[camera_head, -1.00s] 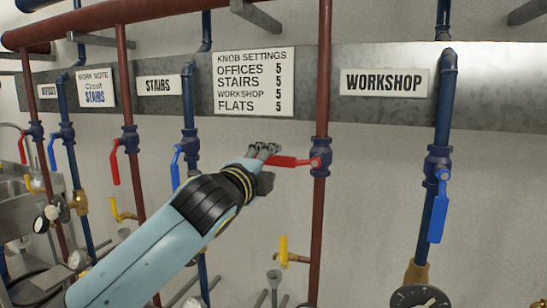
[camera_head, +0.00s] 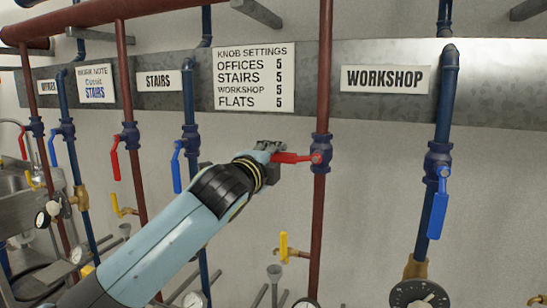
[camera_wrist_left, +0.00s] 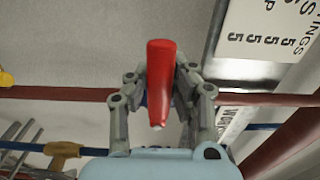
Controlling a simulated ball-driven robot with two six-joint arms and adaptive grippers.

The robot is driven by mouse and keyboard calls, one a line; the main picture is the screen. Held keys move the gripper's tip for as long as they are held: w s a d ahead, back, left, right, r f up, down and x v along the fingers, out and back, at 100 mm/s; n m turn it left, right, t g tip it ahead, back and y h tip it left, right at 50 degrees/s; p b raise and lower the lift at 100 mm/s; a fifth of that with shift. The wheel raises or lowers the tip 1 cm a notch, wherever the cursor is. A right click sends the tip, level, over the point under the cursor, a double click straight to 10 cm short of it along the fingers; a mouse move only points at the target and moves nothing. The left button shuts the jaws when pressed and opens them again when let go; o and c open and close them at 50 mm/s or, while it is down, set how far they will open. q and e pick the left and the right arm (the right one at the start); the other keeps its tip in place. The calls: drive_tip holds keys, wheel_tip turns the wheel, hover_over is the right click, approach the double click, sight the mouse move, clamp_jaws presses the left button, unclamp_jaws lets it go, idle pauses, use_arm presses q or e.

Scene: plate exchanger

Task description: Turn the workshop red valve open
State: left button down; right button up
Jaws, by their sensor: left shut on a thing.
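The workshop red valve (camera_head: 320,152) is on the red vertical pipe left of the WORKSHOP sign (camera_head: 385,79). Its red handle (camera_head: 293,158) points left, roughly level and across the pipe. My left gripper (camera_head: 271,149) is at the handle's free end. In the left wrist view the red handle (camera_wrist_left: 161,70) stands between the two fingers, which are shut on it. The valve body is mostly hidden there behind the handle. My right gripper is not in view.
A blue valve handle (camera_head: 438,215) hangs down on the blue pipe at right. A yellow handle (camera_head: 284,246) is below the red valve. Other pipes, valves and gauges crowd the left. The wall between the red and right blue pipes is clear.

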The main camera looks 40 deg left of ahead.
use_arm(q)
drive_tip(key=shift+f, duration=0.15)
drive_tip(key=shift+f+n+b, duration=0.3)
drive_tip(key=shift+n, duration=0.1)
drive_tip(key=shift+w+d+f+n+b, duration=0.35)
drive_tip(key=shift+d+f+n+b, duration=1.25)
drive_tip(key=shift+n, duration=1.3)
drive_tip(key=shift+w+d+f+n+b, duration=0.3)
drive_tip(key=shift+d+f+n+b, duration=0.9)
drive_tip(key=shift+n+b, duration=1.25)
drive_tip(key=shift+w+d+f+n+b, duration=0.35)
drive_tip(key=shift+d+f+n+b, duration=1.05)
drive_tip(key=shift+n, duration=1.95)
drive_tip(key=shift+d, duration=0.1)
drive_tip(key=c, duration=1.1)
unclamp_jaws()
drive_tip(key=shift+r, duration=0.15)
